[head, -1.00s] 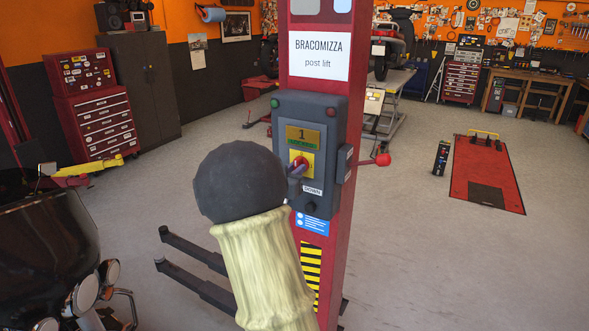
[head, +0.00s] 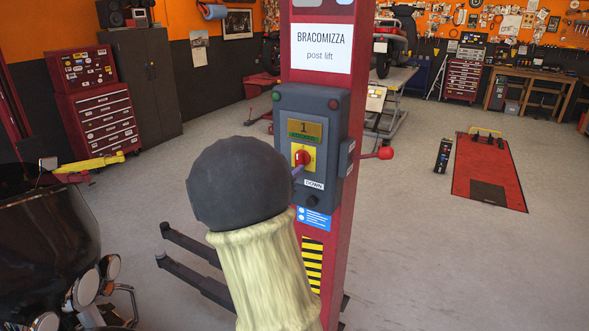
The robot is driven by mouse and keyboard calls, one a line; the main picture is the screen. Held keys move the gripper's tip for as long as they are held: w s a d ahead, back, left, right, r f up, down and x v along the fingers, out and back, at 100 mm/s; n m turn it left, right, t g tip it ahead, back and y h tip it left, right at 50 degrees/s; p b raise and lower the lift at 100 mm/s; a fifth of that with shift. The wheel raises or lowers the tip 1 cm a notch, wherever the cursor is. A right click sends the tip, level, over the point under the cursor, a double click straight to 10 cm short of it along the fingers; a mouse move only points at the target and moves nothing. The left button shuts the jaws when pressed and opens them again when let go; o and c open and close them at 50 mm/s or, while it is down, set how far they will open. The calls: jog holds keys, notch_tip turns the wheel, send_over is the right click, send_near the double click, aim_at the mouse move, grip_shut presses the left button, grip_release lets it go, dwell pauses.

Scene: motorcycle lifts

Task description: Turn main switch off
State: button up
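The main switch (head: 302,158) is a red rotary knob on a yellow plate, on the dark grey control box (head: 328,108) of the red post lift. The knob's exact angle is too small to tell. My arm, with a dark rounded joint and pale sleeve, stands in front of the box's lower left. Only a thin purplish tip of my gripper (head: 297,172) shows past it, just below and left of the knob. I cannot tell whether it touches the knob. The rest of the gripper is hidden behind my arm.
A display (head: 304,132) reading 1 sits above the switch, a DOWN label (head: 314,184) below. A red-ball lever (head: 385,153) sticks out right of the post. Dark lift arms (head: 195,263) extend low left, near a motorcycle (head: 45,250). The floor to the right is mostly open.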

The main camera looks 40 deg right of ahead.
jog(key=b+v, duration=0.3)
jog(key=v, duration=1)
jog(key=shift+w+a+f, duration=0.1)
jog(key=shift+a, duration=0.05)
jog(key=w+a+f+n+t+y, duration=0.3)
jog(key=a+f+n+t+y, duration=0.1)
jog(key=a+f+n+y, duration=0.75)
jog(key=s+a+f+n+g+y, duration=0.1)
jog(key=s+f+g, duration=0.3)
jog(key=s, duration=0.4)
jog(key=s+a+f+n+g+y, duration=0.1)
jog(key=s+a+f+g+y, duration=0.3)
jog(key=s+f, duration=0.3)
jog(key=shift+s+a+f, duration=0.25)
jog(key=shift+s, duration=0.55)
